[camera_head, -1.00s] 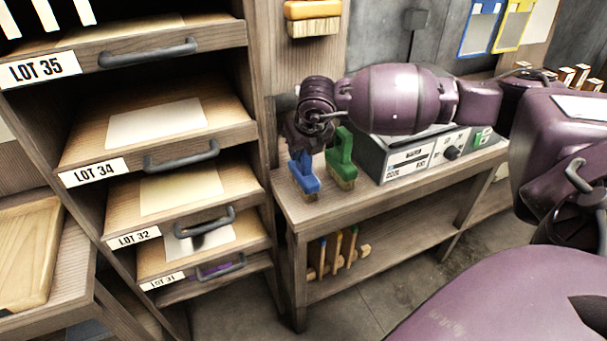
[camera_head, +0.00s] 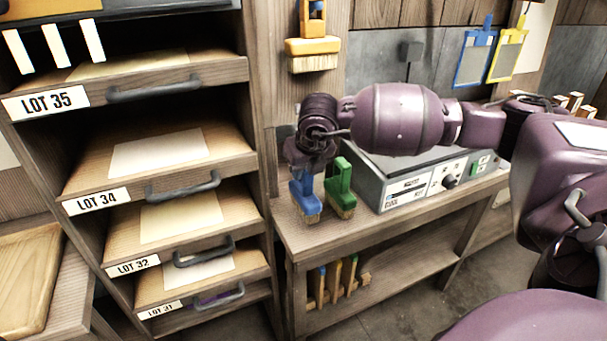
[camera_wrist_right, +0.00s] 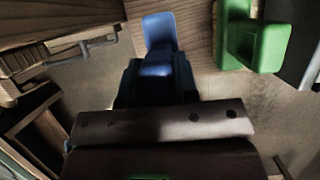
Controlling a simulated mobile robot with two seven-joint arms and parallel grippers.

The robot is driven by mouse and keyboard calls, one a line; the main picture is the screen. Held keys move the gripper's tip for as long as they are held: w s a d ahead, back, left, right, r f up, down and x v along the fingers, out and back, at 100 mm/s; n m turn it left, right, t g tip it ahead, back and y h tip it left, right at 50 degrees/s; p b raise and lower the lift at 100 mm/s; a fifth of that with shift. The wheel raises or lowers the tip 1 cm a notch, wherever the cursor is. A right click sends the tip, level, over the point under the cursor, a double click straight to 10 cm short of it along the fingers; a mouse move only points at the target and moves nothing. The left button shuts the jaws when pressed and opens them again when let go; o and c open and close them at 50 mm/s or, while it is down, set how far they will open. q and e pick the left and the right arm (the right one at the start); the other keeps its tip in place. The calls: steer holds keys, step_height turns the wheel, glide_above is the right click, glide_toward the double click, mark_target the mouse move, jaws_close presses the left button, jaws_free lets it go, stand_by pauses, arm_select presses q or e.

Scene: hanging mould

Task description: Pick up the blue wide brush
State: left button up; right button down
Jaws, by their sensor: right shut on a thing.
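The blue wide brush (camera_head: 306,198) is upright at the left end of the wooden bench, with its pale bristles down. I cannot tell whether the bristles touch the bench top. My right gripper (camera_head: 303,174) is above it, shut on its upper part, which the gripper partly hides. In the right wrist view, part of the blue brush (camera_wrist_right: 158,30) sticks out beyond the dark fingers (camera_wrist_right: 158,82). My left gripper is in neither view.
A green brush (camera_head: 340,186) stands close to the right of the blue one. A grey control box (camera_head: 405,190) is behind my right forearm. A drawer rack (camera_head: 160,150) rises at the left. A yellow brush (camera_head: 313,48) hangs above. The bench front (camera_head: 390,238) is clear.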

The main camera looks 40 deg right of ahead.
steer(key=s+a+p, duration=0.1)
steer(key=s+a, duration=0.3)
steer(key=s, duration=1.2)
steer(key=shift+s+p, duration=0.25)
steer(key=shift+p, duration=0.15)
steer(key=shift+f, duration=0.1)
